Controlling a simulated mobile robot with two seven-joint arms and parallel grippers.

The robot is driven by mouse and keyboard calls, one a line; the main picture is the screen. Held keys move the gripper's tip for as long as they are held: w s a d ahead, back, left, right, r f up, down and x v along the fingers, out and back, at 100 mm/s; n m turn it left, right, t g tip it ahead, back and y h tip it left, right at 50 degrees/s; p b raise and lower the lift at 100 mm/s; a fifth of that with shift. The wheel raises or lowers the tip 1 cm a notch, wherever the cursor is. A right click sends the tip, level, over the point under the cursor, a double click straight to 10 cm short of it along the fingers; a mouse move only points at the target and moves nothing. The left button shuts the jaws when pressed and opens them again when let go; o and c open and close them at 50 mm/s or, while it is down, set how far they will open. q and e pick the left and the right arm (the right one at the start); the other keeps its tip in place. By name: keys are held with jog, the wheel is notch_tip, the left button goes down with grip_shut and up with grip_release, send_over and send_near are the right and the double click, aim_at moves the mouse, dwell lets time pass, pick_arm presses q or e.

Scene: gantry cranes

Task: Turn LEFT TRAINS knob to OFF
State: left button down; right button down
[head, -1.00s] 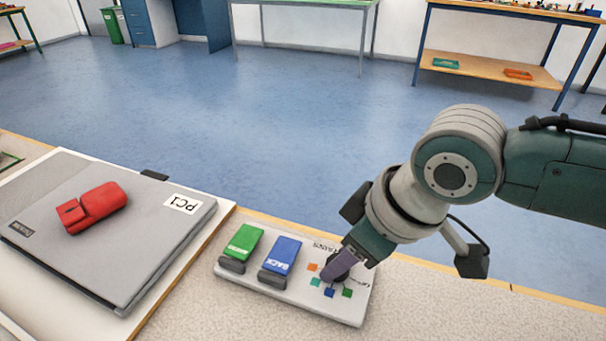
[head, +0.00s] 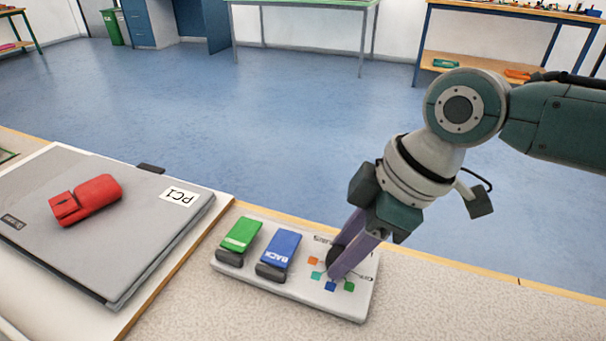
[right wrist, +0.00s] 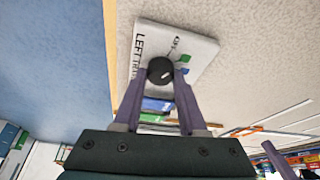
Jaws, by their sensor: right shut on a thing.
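The white control panel (head: 300,291) lies on the speckled bench top. The round black knob (right wrist: 160,70) sits on it, beside the words "LEFT TR..." in the right wrist view; the rest of the label is covered. In the head view the knob (head: 333,256) is partly hidden behind my fingers. Coloured squares lie around it. My right gripper (head: 338,268) reaches down from the right with its two purple fingers shut on the knob. It also shows in the right wrist view (right wrist: 163,80), one finger on each side of the knob. My left gripper is out of view.
A green rocker switch (head: 241,234) and a blue rocker switch (head: 280,249) marked "BACK" stand left of the knob. A closed grey laptop (head: 140,235) marked "PC1" carries a red mouse-like object (head: 86,200). The bench is bare in front and right of the panel.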

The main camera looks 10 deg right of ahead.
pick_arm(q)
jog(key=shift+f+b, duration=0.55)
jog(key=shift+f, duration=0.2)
pick_arm(e)
jog(key=shift+f+n+g, duration=0.1)
jog(key=shift+n+g, duration=0.2)
jog(key=shift+n, duration=0.5)
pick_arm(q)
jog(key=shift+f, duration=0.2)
pick_arm(e)
jog(key=shift+n, duration=0.3)
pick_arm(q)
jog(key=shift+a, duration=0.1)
pick_arm(e)
jog(key=shift+c, duration=2.3)
grip_release()
jog(key=shift+d+r, duration=0.1)
jog(key=shift+r, duration=0.15)
pick_arm(q)
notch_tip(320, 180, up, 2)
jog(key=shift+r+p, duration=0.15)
jog(key=shift+p, duration=0.8)
pick_arm(e)
jog(key=w+v, duration=0.1)
jog(key=v, duration=0.8)
jog(key=shift+s+d+r, duration=0.2)
jog(key=shift+s, duration=0.2)
